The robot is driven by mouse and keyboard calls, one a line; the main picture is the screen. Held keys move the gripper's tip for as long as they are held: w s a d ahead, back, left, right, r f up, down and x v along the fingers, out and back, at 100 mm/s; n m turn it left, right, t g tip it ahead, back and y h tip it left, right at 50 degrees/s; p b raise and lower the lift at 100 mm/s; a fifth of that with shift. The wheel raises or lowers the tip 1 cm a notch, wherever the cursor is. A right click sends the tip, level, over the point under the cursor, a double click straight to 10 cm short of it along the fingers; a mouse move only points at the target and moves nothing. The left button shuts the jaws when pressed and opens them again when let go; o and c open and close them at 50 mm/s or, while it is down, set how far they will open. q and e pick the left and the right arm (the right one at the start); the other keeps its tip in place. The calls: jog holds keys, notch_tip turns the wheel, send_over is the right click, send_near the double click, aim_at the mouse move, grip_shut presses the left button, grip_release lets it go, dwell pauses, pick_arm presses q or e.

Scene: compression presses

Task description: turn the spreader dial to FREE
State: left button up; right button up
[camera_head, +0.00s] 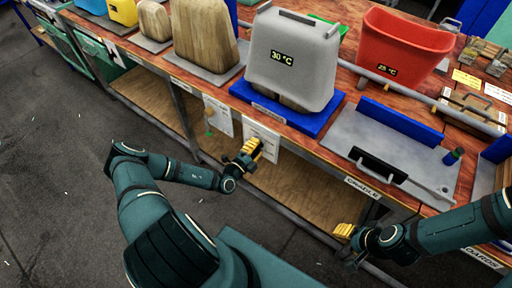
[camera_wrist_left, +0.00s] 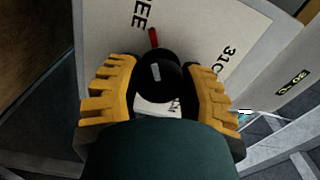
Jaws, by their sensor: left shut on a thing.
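The spreader dial is a black round knob (camera_wrist_left: 158,75) with a small white mark on it and a red pointer (camera_wrist_left: 153,38). It sits on a white panel with printed labels. The red pointer points up, close beside lettering ending in "EE" (camera_wrist_left: 140,14); other lettering starting "31" (camera_wrist_left: 228,63) is to the right. My left gripper (camera_wrist_left: 157,92) is shut on the dial, yellow fingers on both sides. In the head view the left gripper (camera_head: 253,148) is at the white panel (camera_head: 265,133) under the bench front and hides the dial. My right gripper (camera_head: 344,231) hangs by the bench's front right.
The wooden bench (camera_head: 300,125) carries a grey container (camera_head: 290,60) reading 30 °C on a blue base, a red bin (camera_head: 400,45) and a grey plate with a black handle (camera_head: 378,165). A wooden lower shelf (camera_head: 300,190) lies beneath. The floor at left is clear.

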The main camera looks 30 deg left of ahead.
pick_arm(q)
jog(key=shift+d, duration=0.15)
jog(key=o, duration=1.2)
jog(key=shift+o, duration=0.2)
jog(key=s+a, duration=0.1)
jog(key=s, duration=1.1)
